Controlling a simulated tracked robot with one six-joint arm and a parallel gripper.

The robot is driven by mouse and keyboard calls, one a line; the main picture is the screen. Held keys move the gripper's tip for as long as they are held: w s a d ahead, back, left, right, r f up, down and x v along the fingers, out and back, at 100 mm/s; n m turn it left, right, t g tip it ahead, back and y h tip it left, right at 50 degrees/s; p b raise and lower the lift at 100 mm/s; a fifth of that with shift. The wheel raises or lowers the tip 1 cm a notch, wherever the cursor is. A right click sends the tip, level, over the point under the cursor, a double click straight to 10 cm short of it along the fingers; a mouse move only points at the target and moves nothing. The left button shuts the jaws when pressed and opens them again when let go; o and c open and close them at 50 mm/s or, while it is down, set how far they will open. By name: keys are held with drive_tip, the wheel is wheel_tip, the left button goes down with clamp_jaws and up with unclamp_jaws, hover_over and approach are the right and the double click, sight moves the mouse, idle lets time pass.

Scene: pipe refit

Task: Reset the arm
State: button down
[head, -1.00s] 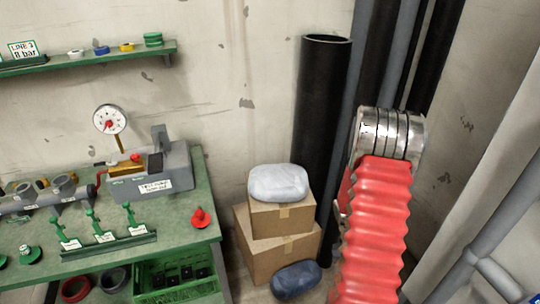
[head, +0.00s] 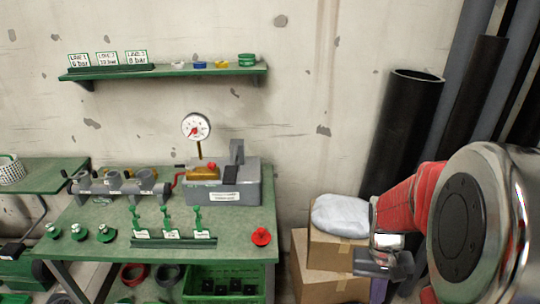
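My arm, with a red ribbed sleeve and a large silver joint, fills the right side of the head view. My gripper (head: 388,262) is a grey and metal shape at the lower right, in front of the stacked cardboard boxes (head: 325,285) and just below the pale grey bag (head: 342,216). It is apart from the green workbench (head: 95,212), to the right of it. The fingers are small and partly hidden by the arm, so I cannot see whether they are open or shut.
The bench carries a grey test pump (head: 245,188) with a gauge (head: 196,126), a grey manifold (head: 118,187), several green-handled pieces and a red knob (head: 261,237). A wall shelf (head: 165,72) holds labels and rings. Black pipes (head: 402,130) lean at the right.

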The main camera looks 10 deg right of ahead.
drive_tip(key=s+a+r+n+t, duration=0.1)
drive_tip(key=a+r+n+t, duration=0.3)
drive_tip(key=a+r, duration=1.4)
drive_tip(key=t, duration=0.3)
drive_tip(key=shift+r+n+t, duration=0.2)
drive_tip(key=shift+n+t, duration=0.2)
drive_tip(key=c, duration=2.5)
unclamp_jaws()
drive_tip(key=shift+c, duration=0.2)
drive_tip(key=o, duration=0.8)
drive_tip(key=shift+d, duration=0.15)
